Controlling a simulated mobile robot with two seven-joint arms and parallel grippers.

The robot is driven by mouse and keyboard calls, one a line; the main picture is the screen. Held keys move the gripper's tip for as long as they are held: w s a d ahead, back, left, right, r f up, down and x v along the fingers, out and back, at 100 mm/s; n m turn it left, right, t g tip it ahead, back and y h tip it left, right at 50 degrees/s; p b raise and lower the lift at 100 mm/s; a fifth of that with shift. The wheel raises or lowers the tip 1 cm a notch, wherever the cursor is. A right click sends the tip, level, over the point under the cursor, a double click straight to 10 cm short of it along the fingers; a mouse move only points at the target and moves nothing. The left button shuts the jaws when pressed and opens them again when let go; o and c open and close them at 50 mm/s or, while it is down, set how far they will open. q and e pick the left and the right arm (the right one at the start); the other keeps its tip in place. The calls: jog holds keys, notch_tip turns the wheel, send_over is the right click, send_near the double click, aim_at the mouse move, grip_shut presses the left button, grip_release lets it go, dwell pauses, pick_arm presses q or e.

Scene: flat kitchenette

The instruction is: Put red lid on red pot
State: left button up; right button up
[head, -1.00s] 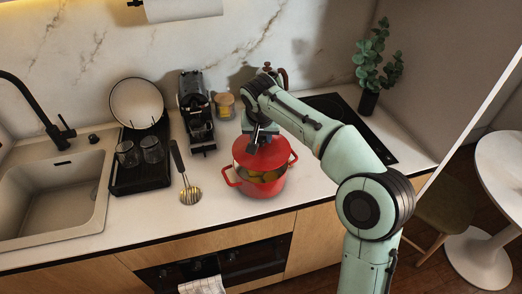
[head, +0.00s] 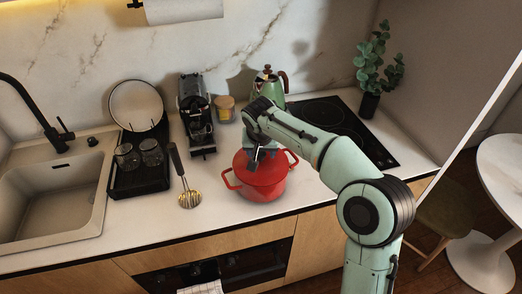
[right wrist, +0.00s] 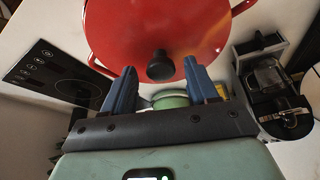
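The red lid (head: 270,174) lies over the red pot (head: 262,194) on the counter, and the pot's contents are hidden. My right gripper (head: 260,157) is just above the lid at its knob. In the right wrist view the lid (right wrist: 120,35) fills the top, with its dark knob (right wrist: 160,66) upright. The two blue fingers of my right gripper (right wrist: 158,75) are apart, one on each side of the knob, with visible gaps between them and it. The pot's side handles stick out past the lid. My left gripper is not in view.
A slotted spoon (head: 188,197) lies left of the pot. A black rack (head: 140,178) with glasses and a plate stands farther left. A coffee machine (head: 196,115), a small jar (head: 224,107) and a green kettle (head: 268,86) are behind. A black hob (head: 335,120) is at right.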

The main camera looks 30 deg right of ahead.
jog(key=shift+r, duration=0.45)
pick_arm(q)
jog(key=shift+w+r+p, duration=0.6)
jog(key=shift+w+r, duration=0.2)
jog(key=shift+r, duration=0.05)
pick_arm(e)
jog(key=v, duration=1.1)
jog(key=shift+r, duration=0.2)
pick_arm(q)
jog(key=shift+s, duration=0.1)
pick_arm(e)
jog(key=shift+s+a+f, duration=0.1)
jog(key=shift+s, duration=0.05)
